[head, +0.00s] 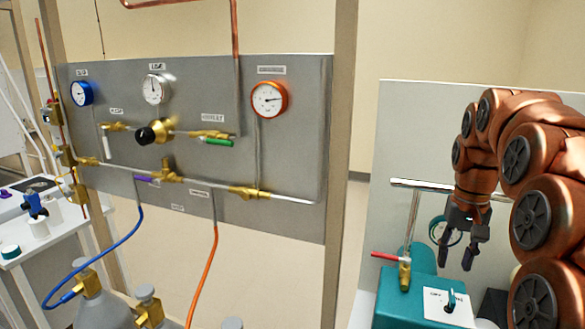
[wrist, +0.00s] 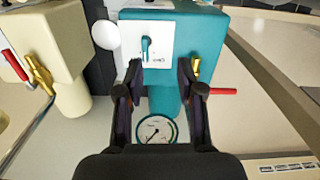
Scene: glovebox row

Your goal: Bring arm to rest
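My arm (head: 540,165) is copper-coloured and arches in from the right edge in the head view. My gripper (head: 457,252) hangs from it with its fingers pointing down, above and behind a teal unit (head: 387,301). In the wrist view my gripper (wrist: 160,82) has its two dark fingers spread apart with nothing between them. The teal unit (wrist: 213,32) lies beyond the fingertips there, with a white switch plate and a teal toggle. A round gauge (wrist: 156,131) shows between the finger bases.
A grey gas panel (head: 225,160) with gauges, brass valves and hoses fills the left and middle. A red-handled valve (head: 388,256) stands on the teal unit. A cream unit (wrist: 45,40) with another red handle is beside it in the wrist view. Gas cylinders (head: 100,300) stand below the panel.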

